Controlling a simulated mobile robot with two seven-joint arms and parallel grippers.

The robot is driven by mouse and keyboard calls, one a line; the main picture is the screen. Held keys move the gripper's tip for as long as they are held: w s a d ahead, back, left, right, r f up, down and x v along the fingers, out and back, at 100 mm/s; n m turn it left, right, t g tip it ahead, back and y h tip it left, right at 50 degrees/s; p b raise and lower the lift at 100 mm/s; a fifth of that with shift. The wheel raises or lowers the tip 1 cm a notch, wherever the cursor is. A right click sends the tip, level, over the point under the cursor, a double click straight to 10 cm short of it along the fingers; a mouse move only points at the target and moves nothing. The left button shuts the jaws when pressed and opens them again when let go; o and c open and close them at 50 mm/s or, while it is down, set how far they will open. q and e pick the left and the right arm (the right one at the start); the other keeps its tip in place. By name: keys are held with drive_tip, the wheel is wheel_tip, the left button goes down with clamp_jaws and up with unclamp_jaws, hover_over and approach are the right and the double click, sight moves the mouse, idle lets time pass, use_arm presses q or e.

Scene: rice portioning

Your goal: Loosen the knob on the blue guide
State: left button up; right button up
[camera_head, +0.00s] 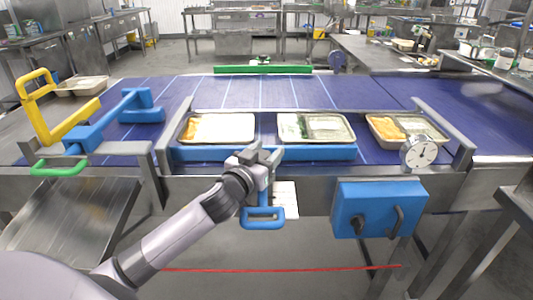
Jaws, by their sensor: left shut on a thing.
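The blue guide (320,153) is a long, low bar along the near edge of the conveyor, in front of the trays. My left gripper (262,153) is at the middle of this bar, with its fingers against its front side. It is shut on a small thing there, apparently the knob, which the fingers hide. A blue loop handle (262,222) hangs just below the gripper. My right gripper is not in view.
Three food trays (222,127) stand on the blue conveyor belt (215,92) behind the guide. A dial gauge (419,152) and a blue box (378,208) are at the right. A blue arm (100,125) and a yellow handle (72,120) stand left. A red cord (290,270) runs below.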

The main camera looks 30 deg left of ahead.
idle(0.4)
use_arm(q)
drive_tip(key=o, duration=1)
drive_tip(key=shift+s+d, duration=0.15)
drive_tip(key=shift+s, duration=3.4)
